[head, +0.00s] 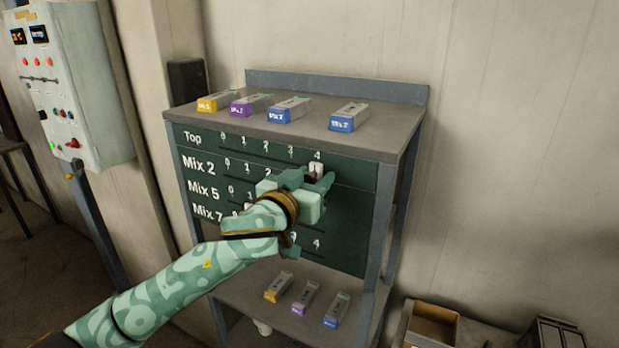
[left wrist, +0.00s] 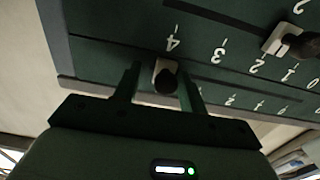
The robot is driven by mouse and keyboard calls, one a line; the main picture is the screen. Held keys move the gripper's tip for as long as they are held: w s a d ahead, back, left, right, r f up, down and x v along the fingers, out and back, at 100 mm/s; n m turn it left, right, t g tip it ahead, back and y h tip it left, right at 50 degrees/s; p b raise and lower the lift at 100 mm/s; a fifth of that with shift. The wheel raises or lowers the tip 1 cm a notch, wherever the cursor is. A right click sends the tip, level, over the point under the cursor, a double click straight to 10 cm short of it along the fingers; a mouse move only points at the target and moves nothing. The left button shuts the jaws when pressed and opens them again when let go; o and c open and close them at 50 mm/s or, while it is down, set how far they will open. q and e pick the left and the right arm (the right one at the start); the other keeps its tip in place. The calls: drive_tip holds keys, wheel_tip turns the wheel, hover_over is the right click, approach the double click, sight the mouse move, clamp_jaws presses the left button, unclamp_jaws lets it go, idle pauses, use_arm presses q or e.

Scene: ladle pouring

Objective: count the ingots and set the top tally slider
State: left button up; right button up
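Several ingots stand in a row on top of the rack: a yellow-ended one (head: 213,101), a purple-ended one (head: 249,104) and two blue-ended ones, one nearer the middle (head: 288,110) and one at the right (head: 348,117). The green tally board (head: 350,210) is below them. The top slider (head: 316,167) sits at the 4 mark of the Top row. My left gripper (head: 316,182) is at this slider. In the left wrist view, its fingers straddle the slider knob (left wrist: 165,78), with visible gaps on both sides. My right gripper is out of view.
Another slider knob (left wrist: 290,43) shows at right in the left wrist view. My left arm hides much of the lower tally rows. Three more ingots lie on the lower shelf (head: 240,295). A control box (head: 78,85) stands left; an open wooden box (head: 432,328) is at lower right.

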use_arm(q)
drive_tip(key=shift+a, duration=0.1)
drive_tip(key=shift+s+a, duration=0.1)
drive_tip(key=shift+s, duration=0.15)
drive_tip(key=b+v, duration=0.2)
drive_tip(key=v, duration=1.3)
drive_tip(key=shift+s, duration=0.4)
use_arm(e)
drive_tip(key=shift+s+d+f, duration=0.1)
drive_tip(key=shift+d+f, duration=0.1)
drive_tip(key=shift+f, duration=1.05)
use_arm(q)
drive_tip(key=shift+a, duration=0.15)
